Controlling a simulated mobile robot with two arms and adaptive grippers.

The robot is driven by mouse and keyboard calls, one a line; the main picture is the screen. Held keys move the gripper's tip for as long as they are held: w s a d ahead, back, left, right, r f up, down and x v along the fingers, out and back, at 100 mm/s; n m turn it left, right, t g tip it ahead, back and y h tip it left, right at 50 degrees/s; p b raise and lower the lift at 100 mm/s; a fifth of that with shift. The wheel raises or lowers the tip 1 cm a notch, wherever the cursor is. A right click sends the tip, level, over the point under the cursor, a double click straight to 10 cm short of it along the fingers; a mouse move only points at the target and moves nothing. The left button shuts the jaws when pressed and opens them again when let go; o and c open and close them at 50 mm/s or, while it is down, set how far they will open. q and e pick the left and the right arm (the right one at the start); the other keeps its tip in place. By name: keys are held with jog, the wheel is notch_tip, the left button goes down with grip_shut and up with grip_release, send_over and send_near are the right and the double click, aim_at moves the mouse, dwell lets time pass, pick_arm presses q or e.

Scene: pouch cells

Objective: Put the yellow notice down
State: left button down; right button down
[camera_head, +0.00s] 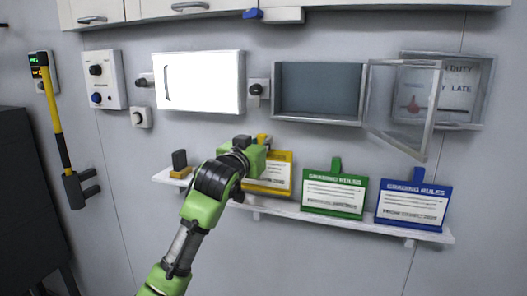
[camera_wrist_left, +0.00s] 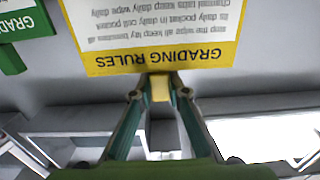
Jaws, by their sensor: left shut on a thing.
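The yellow notice (camera_head: 272,178), headed "GRADING RULES" in the left wrist view (camera_wrist_left: 160,58), is at the shelf, left of the green notice. My left gripper (camera_head: 262,148) is shut on the notice's yellow top tab, which shows between the fingertips in the left wrist view (camera_wrist_left: 161,93). The arm hides the notice's left part in the head view. I cannot tell whether its lower edge touches the shelf. My right gripper is not in view.
The narrow white shelf (camera_head: 290,212) also holds a green notice (camera_head: 334,193), a blue notice (camera_head: 413,205) and a small dark-handled block (camera_head: 180,164) at its left end. Above are a white cabinet (camera_head: 200,82) and an open box (camera_head: 318,90) whose clear door (camera_head: 402,105) swings outward.

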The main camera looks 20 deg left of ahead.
pick_arm(q)
jog(key=shift+w+a+f, duration=0.1)
jog(key=shift+w+f, duration=0.35)
jog(key=f, duration=0.1)
jog(key=f+p, duration=0.2)
jog(key=shift+w, duration=0.25)
jog(key=shift+f, duration=0.3)
jog(key=shift+s, duration=0.1)
jog(key=shift+f, duration=0.2)
jog(key=c, duration=2)
grip_release()
jog(key=shift+o, duration=0.2)
